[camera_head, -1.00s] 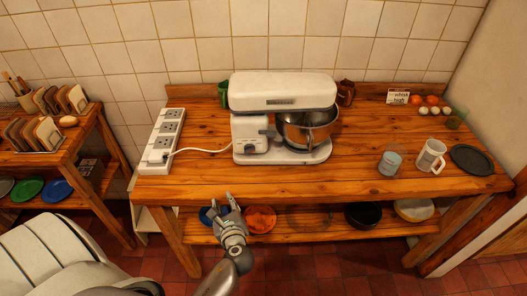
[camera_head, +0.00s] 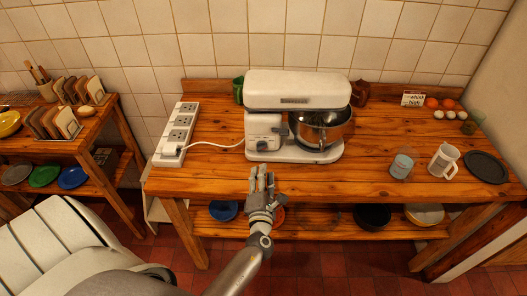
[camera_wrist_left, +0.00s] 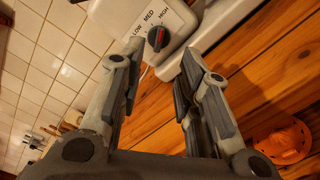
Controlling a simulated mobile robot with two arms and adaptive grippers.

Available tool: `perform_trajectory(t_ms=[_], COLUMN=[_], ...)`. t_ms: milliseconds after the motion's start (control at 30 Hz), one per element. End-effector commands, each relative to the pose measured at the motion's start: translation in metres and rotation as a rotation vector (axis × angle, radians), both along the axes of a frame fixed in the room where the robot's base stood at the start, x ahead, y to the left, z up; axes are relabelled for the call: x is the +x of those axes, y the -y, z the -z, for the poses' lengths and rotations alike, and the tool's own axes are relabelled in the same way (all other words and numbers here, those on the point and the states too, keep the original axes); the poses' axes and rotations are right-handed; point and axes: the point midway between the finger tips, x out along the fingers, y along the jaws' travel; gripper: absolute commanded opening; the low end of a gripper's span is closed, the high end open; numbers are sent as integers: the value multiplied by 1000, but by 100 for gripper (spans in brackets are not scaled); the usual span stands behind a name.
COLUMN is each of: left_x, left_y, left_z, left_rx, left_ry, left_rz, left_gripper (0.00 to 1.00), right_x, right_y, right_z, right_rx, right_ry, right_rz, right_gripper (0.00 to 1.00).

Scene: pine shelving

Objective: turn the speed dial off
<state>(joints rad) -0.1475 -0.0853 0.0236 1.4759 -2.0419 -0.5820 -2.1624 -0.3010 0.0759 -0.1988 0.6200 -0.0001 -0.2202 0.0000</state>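The white stand mixer (camera_head: 298,92) stands on the wooden table with its steel bowl (camera_head: 322,128) under the head. Its dark speed dial (camera_head: 263,145) is low on the front of the base. In the left wrist view the dial (camera_wrist_left: 158,38) is black with a red mark, beside the words LOW, MED and HIGH. My left gripper (camera_head: 262,172) is below and in front of the dial, at the table's front edge. In the wrist view its fingers (camera_wrist_left: 160,65) are apart and empty. The dial shows beyond the gap between them, not touched. My right gripper is not in view.
A power strip (camera_head: 178,133) with the mixer's white cord lies at the left. A glass (camera_head: 402,164), a white mug (camera_head: 444,161) and a dark round plate (camera_head: 486,167) stand at the right. Dishes sit on the lower shelf (camera_head: 335,222). The table front before the mixer is clear.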

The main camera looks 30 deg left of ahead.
Motion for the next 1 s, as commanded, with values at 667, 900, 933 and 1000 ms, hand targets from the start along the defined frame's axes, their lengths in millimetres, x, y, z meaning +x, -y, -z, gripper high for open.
perform_trajectory(t_ms=[667, 900, 933, 1000], left_x=[85, 91, 91, 91], left_y=[-52, -56, -56, -56], left_z=[2, 0, 0, 0], left_rx=[2, 2, 2, 2], left_ry=[0, -1, -1, -1], left_rz=[0, -1, -1, 0], left_gripper=[31, 31, 31, 31], right_x=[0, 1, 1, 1], right_y=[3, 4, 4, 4], right_z=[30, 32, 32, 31], right_rx=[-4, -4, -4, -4], right_ry=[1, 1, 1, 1], right_rz=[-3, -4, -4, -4], right_gripper=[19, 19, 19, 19])
